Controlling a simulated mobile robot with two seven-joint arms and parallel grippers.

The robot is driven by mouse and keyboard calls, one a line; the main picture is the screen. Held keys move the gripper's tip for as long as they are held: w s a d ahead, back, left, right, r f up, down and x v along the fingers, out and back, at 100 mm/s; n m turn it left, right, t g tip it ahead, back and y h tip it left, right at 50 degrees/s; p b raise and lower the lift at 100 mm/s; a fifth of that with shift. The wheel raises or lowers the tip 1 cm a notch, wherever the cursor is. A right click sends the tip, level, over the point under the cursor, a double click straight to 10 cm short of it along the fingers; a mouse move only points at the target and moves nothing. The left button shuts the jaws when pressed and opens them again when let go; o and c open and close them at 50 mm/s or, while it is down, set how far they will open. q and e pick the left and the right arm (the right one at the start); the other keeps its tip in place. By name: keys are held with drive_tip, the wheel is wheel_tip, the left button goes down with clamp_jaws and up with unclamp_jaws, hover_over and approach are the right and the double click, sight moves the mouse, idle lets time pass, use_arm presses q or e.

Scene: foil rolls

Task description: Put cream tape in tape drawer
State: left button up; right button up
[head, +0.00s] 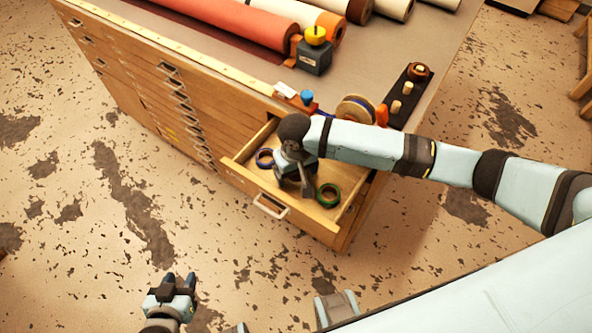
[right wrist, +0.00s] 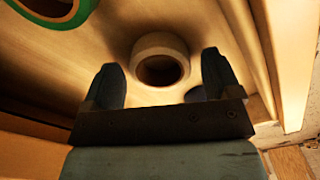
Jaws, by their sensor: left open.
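The cream tape (right wrist: 160,50) rests on the drawer floor in the right wrist view, ahead of and between the fingertips, with a gap on each side. In the head view my right arm hides it. My right gripper (right wrist: 160,75) is open and empty, pointing down into the open drawer; it also shows in the head view (head: 304,188). The tape drawer (head: 262,178) is pulled out of the wooden cabinet. My left gripper (head: 178,284) is open and empty, over the floor at the bottom left of the head view.
A blue tape ring (head: 264,152) and a green tape ring (head: 336,200) lie in the drawer. Open floor lies left of the cabinet.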

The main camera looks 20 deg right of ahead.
sight(296, 179)
drive_tip(key=shift+r, duration=0.15)
wheel_tip(296, 179, up, 12)
idle(0.4)
drive_tip(key=shift+s, duration=0.1)
idle(0.4)
